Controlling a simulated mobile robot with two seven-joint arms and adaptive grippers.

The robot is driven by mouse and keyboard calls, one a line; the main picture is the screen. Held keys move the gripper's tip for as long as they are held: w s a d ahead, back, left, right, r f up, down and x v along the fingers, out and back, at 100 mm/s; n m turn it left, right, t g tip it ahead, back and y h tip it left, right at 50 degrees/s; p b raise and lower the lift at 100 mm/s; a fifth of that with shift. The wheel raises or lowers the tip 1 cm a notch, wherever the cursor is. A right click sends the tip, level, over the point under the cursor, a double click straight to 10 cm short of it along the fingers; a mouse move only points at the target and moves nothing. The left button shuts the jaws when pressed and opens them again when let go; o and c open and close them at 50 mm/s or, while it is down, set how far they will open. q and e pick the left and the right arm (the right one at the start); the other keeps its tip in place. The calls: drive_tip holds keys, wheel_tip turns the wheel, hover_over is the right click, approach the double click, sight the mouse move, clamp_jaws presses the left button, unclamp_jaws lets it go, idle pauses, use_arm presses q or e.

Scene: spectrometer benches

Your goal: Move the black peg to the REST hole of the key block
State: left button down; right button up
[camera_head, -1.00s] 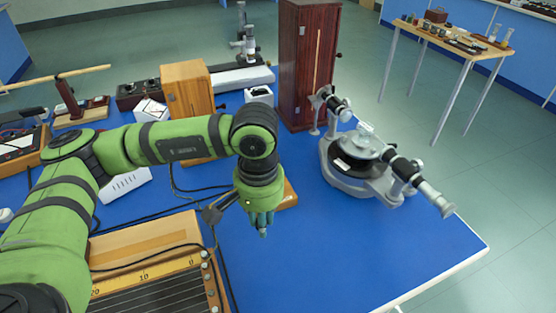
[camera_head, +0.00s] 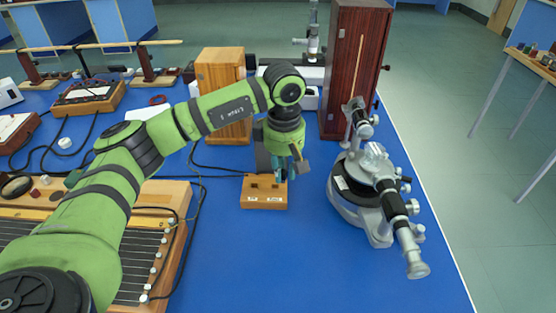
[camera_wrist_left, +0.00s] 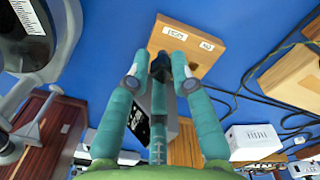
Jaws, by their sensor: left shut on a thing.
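The key block (camera_head: 263,198) is a small wooden block on the blue bench in the head view, with two small white labels on its front. It also shows in the left wrist view (camera_wrist_left: 212,52), at the top. My left gripper (camera_head: 281,172) points down over the block's back right part. In the wrist view its teal fingers (camera_wrist_left: 160,84) are shut on the black peg (camera_wrist_left: 161,66), a dark piece at the fingertips near the REST label. I cannot tell whether the peg touches the block or is in a hole. In the head view the fingers hide the peg. My right gripper is not seen.
A grey spectrometer (camera_head: 372,190) stands right of the block. A tall dark wooden cabinet (camera_head: 355,75) and a lighter wooden box (camera_head: 222,75) stand behind. A wire board (camera_head: 130,250) and black cables lie to the left. The bench in front is clear.

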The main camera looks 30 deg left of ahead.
use_arm(q)
drive_tip(key=w+a+f+n, duration=0.1)
drive_tip(key=n, duration=0.1)
drive_tip(key=w+a+f+n+b, duration=0.1)
drive_tip(key=n, duration=0.2)
drive_tip(key=w+a+f+n+b, duration=0.1)
drive_tip(key=a+n, duration=0.1)
drive_tip(key=n, duration=0.1)
drive_tip(key=shift+w, duration=0.25)
drive_tip(key=shift+f+b, duration=1.55)
drive_tip(key=shift+f, duration=0.9)
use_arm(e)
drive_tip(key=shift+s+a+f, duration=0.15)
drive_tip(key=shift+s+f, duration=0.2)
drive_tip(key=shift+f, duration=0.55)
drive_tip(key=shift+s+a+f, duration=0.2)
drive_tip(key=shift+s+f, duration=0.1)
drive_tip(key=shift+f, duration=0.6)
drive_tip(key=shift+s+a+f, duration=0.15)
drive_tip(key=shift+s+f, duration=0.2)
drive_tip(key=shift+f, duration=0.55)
use_arm(q)
drive_tip(key=c, duration=1)
unclamp_jaws()
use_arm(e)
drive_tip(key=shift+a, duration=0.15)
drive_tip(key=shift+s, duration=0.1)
use_arm(q)
wheel_tip(320, 180, up, 12)
